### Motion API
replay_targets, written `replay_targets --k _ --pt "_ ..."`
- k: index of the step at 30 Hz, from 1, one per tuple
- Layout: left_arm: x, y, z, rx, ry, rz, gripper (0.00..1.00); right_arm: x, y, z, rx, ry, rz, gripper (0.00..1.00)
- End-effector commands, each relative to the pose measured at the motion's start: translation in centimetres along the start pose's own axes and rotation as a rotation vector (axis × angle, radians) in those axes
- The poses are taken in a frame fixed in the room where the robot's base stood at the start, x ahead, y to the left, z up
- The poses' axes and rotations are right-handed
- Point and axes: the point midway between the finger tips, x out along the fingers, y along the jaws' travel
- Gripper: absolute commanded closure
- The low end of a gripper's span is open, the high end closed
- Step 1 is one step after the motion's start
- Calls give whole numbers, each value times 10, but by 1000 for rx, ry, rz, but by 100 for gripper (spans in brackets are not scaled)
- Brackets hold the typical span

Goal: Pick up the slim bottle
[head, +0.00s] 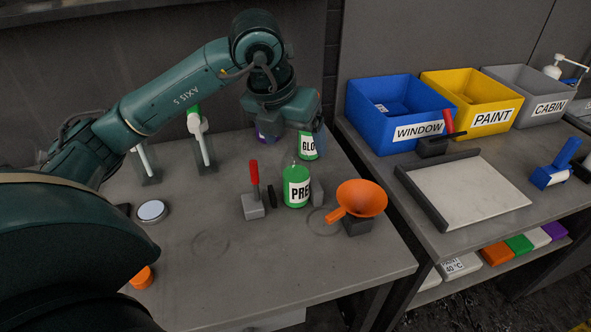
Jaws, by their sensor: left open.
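My left gripper (290,122) hangs over the back of the left table with its jaws open; its fingertips are hard to make out. Behind, a green bottle labelled "GLO" (308,146) stands partly covered by the gripper, and a purple item (264,134) is mostly hidden there. I cannot tell which bottle is the slim one. My right gripper is not in view.
Two white upright tools (201,138) stand at the back left. Blue (375,110), yellow (450,92) and grey (518,85) bins line the right bench. The left table's front middle is clear.

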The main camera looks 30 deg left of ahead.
Motion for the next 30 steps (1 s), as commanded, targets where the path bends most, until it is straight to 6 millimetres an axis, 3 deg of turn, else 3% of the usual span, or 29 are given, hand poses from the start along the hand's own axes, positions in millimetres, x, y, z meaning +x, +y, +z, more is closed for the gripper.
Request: replay_targets --k 2,5,15,23,30 --pt "-9 17 7 -34 -37 76 17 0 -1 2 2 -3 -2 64" --pt "-5 26 10 -53 -49 113 17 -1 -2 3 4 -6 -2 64" --pt "54 31 13 -52 -48 111 17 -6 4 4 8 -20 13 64" --pt "73 32 13 -50 -47 110 17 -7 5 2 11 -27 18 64" --pt "109 32 13 -51 -48 109 17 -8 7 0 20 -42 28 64"
